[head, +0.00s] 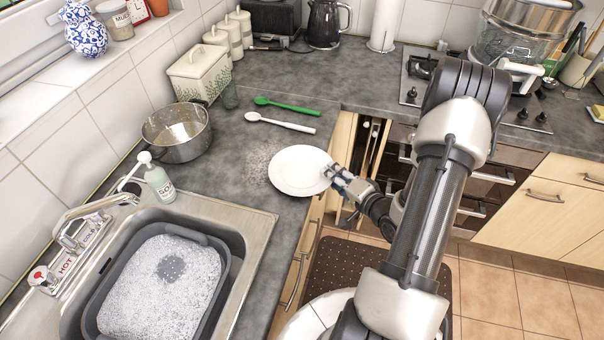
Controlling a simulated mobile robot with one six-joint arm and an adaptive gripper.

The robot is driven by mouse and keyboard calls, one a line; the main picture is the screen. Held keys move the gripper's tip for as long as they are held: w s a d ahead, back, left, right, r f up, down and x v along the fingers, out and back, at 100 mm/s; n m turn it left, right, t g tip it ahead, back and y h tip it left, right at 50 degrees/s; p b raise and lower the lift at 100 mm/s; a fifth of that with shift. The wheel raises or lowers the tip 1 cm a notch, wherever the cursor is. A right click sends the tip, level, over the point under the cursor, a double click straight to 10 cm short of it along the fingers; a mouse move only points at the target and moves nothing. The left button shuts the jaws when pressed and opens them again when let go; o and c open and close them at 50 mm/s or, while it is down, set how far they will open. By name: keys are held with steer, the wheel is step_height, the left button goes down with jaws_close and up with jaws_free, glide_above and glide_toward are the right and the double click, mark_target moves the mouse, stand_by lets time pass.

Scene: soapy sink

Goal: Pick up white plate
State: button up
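The white plate (299,172) is round and appears flat at the counter's front edge, its right side reaching to or past that edge. My gripper (335,175) is at the plate's right rim, with its fingers close to or around it. The fingertips are small and overlap the rim in this view. I cannot tell whether they are open or shut on the plate.
A soapy grey basin (225,274) sits in the sink left of the plate. A metal pot (178,137), a soap bottle (159,182), a white spoon (282,123) and a green spoon (290,107) are on the counter. A drawer (368,150) stands open behind my gripper.

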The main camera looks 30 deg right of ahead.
steer(key=shift+x, duration=0.95)
steer(key=shift+c, duration=0.3)
jaws_close()
